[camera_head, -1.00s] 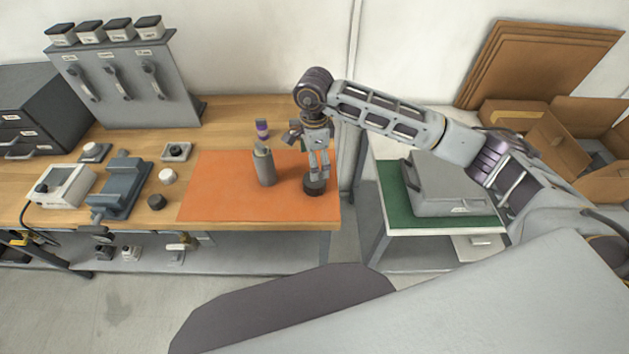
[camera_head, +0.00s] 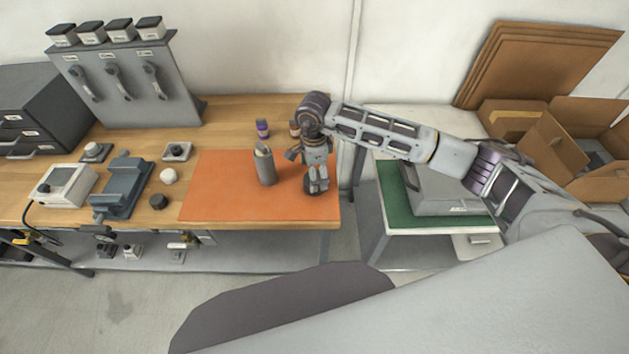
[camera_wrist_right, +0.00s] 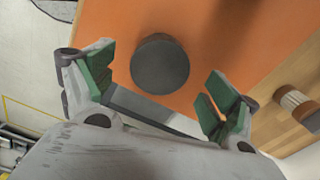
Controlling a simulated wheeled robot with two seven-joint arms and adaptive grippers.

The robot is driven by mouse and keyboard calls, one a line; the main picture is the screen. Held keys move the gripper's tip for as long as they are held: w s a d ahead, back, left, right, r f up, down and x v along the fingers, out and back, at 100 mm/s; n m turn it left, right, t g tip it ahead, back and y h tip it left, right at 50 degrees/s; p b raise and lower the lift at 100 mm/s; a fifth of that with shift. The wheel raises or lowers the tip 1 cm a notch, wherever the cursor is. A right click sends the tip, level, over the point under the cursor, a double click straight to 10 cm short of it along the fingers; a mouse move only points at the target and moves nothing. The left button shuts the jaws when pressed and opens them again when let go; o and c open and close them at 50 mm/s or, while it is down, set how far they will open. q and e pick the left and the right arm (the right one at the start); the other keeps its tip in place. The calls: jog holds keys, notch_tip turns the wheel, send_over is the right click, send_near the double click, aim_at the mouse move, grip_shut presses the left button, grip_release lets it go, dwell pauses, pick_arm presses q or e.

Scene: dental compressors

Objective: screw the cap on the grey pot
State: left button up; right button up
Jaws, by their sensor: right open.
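The grey pot (camera_head: 264,168) stands upright on the orange mat (camera_head: 225,200), a tall cylinder with a narrower, pointed top. A dark, short round cap (camera_head: 307,190) lies on the mat to its right, near the mat's right edge, mostly hidden by my right gripper (camera_head: 317,188). In the right wrist view the cap (camera_wrist_right: 160,64) shows its flat round face, between and slightly beyond the green-padded fingertips of the right gripper (camera_wrist_right: 158,83). These are spread wide, with no visible contact. My left gripper is not in view.
A white knob (camera_head: 168,176), a black knob (camera_head: 157,201) and a grey vise (camera_head: 122,187) are on the left. The mat's front left is clear.

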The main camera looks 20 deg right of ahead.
notch_tip(320, 180, down, 3)
jog(key=shift+a+r+p, duration=0.1)
jog(key=shift+r+p, duration=0.1)
jog(key=shift+p, duration=0.25)
jog(key=shift+f, duration=0.8)
jog(key=c, duration=1)
jog(key=shift+r, duration=0.15)
jog(key=shift+c, duration=0.2)
jog(key=shift+r+b, duration=0.85)
jog(key=shift+r, duration=4.05)
